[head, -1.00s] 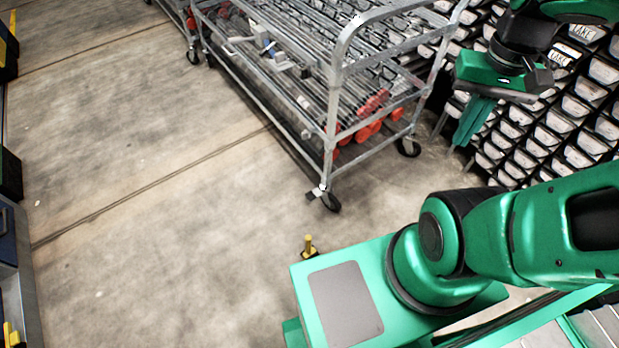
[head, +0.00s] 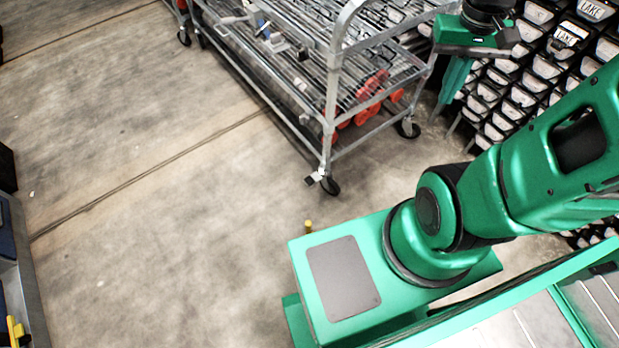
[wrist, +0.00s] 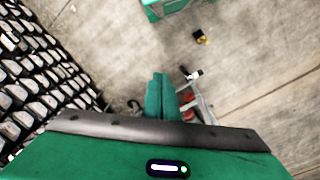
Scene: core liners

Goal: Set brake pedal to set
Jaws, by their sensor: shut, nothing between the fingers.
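The grey metal cart (head: 333,95) stands at the top middle of the head view. A small pedal (head: 313,180) sits beside its near caster (head: 330,186); it is too small to tell whether it is up or down. In the wrist view, what looks like the same pedal and caster (wrist: 192,75) shows just past the fingertips. My gripper (head: 446,103) is shut and empty, fingers pointing down, to the right of the cart and apart from the pedal. Its closed fingers also show in the wrist view (wrist: 158,75).
Rows of black bins (head: 510,100) stand behind my gripper on the right. Red-ended parts (head: 370,88) lie on the cart's lower shelf. A blue-grey unit (head: 15,270) edges the left. The floor between is clear.

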